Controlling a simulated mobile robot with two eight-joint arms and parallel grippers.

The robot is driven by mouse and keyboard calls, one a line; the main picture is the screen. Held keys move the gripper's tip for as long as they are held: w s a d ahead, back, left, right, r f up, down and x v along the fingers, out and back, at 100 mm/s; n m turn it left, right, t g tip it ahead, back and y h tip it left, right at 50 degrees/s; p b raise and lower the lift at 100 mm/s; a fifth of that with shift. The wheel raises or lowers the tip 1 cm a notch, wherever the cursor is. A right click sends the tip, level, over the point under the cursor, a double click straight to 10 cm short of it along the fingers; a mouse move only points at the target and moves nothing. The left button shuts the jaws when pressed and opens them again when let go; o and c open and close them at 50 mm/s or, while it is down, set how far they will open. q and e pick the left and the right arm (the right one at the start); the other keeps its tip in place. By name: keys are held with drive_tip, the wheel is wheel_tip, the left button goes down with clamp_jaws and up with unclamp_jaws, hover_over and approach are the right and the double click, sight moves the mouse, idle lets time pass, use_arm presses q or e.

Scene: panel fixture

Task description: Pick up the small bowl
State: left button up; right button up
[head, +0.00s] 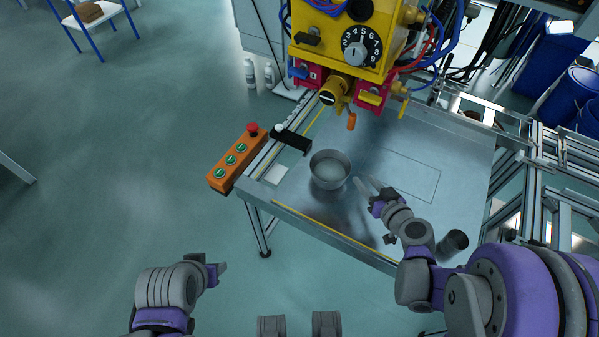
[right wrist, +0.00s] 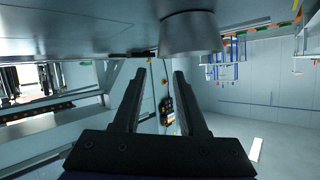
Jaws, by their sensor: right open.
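The small grey metal bowl (head: 330,170) stands upright on the metal table, left of its middle. It also shows at the top of the right wrist view (right wrist: 191,38), which is upside down. My right gripper (head: 365,182) is open and empty. Its fingers point toward the bowl from the right, close to its side, with no contact that I can make out. In the right wrist view the two dark fingers (right wrist: 165,72) are apart, with the bowl beyond their tips. My left gripper (head: 217,272) is off the table at the lower left; its jaw opening is unclear.
The metal table (head: 300,206) has clear room around the bowl. A yellow panel box (head: 345,40) with a dial hangs behind it. An orange button box (head: 232,160) and a black piece (head: 291,140) sit at the left edge. A dark cylinder (head: 454,242) stands at the right.

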approach(344, 159)
drive_tip(key=shift+b+x, duration=0.35)
drive_tip(key=shift+x, duration=0.5)
drive_tip(key=x, duration=0.5)
drive_tip(key=shift+w+f+b, duration=0.2)
drive_tip(key=shift+w+b, duration=0.05)
drive_tip(key=shift+b, duration=0.1)
clamp_jaws()
drive_tip(key=shift+s+a, duration=0.1)
idle(0.4)
